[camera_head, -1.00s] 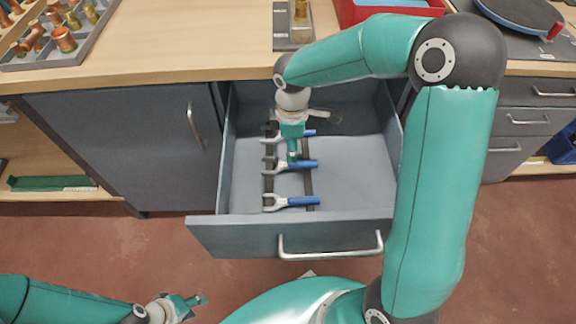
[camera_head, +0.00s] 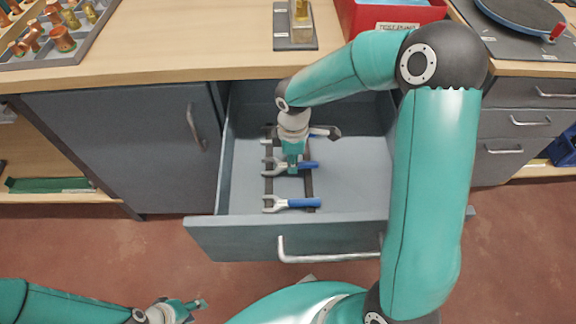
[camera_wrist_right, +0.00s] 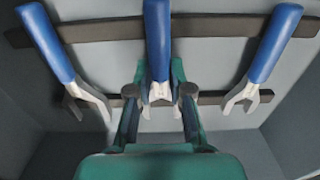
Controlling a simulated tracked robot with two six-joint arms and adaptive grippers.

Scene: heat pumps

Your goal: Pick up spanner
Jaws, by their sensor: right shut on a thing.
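Three spanners with blue handles and grey open-ended heads lie side by side across dark rails in the open drawer (camera_head: 350,185). The middle spanner (camera_head: 310,165) shows in the wrist view (camera_wrist_right: 157,40) between my right gripper's fingers. My right gripper (camera_head: 290,170) is shut on it near where handle meets head, and its fingers partly cover the head. The front spanner (camera_head: 300,204) lies free; the back spanner (camera_head: 267,142) is mostly hidden behind my wrist. My left gripper (camera_head: 190,305) is low at the left, empty and away from the drawer; its finger gap is unclear.
The drawer walls and its front with a handle (camera_head: 330,255) surround the spanners. The right half of the drawer is empty. A wooden worktop (camera_head: 180,65) lies above, with a tray of copper fittings (camera_head: 85,45), a brass part (camera_head: 300,25) and a red bin (camera_head: 400,15).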

